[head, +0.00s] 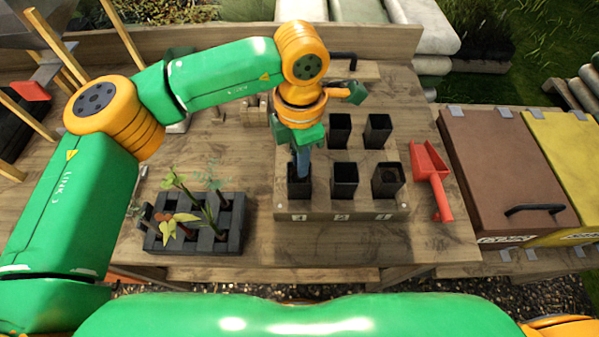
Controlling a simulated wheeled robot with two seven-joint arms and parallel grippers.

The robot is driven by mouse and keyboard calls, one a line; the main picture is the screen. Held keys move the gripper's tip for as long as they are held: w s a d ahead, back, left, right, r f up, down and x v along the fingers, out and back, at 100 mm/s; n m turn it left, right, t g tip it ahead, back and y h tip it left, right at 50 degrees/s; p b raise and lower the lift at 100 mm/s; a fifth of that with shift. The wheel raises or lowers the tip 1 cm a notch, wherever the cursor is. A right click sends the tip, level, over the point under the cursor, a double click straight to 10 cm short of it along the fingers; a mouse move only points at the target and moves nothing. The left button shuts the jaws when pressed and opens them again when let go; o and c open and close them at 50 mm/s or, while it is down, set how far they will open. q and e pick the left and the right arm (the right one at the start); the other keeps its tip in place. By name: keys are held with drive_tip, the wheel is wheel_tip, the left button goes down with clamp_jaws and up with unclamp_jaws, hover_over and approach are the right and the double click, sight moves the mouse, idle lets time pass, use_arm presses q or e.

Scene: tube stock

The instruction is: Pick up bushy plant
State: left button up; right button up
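A dark seedling tray (232,243) sits on the left of the wooden table. It holds a plant with yellow-green and reddish leaves (176,224), a taller green-stemmed plant (174,181) and a feathery blue-green plant (211,179). I cannot tell for sure which one is the bushy plant. My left gripper (301,174) points down over the front-left black pot (299,188), right of the tray and apart from the plants. Its fingertips are at or just inside the pot's mouth. I cannot make out a gap or anything between the fingers. My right gripper is out of view.
Several black pots, such as the front-middle one (344,182), stand in a wooden holder (318,209) with numbered labels. A red scoop (434,180) lies to its right. Brown (500,165) and yellow (570,160) lidded bins stand further right. Bare table lies between tray and holder.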

use_arm(q)
wheel_tip(320, 180, down, 3)
drive_tip(key=shift+w+a, duration=0.1)
drive_tip(key=shift+w, duration=0.05)
drive_tip(key=shift+c, duration=0.6)
clamp_jaws()
